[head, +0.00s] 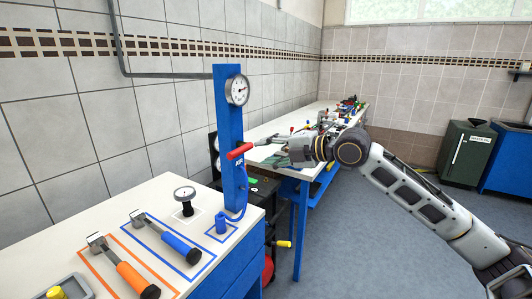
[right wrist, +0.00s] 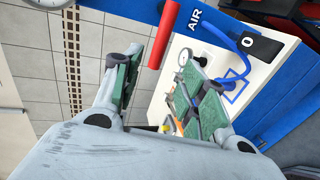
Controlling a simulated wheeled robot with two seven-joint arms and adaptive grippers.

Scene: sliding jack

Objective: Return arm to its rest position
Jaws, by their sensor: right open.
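My right arm (head: 425,195) reaches in from the right in the head view. Its gripper (head: 270,148) is just right of the blue AIR post (head: 230,130), near the red handle (head: 240,151) on that post. In the right wrist view my right gripper (right wrist: 160,85) is open, with its green-padded fingers spread and nothing between them. The red handle (right wrist: 164,35) shows beyond the fingertips there, apart from them. My left gripper is in neither view.
A white bench (head: 70,225) holds a hammer-like tool with an orange grip (head: 135,279), one with a blue grip (head: 180,247) and a small gauge (head: 185,194). A cluttered table (head: 262,153) stands behind my gripper. Blue-grey floor (head: 350,240) is clear below my arm.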

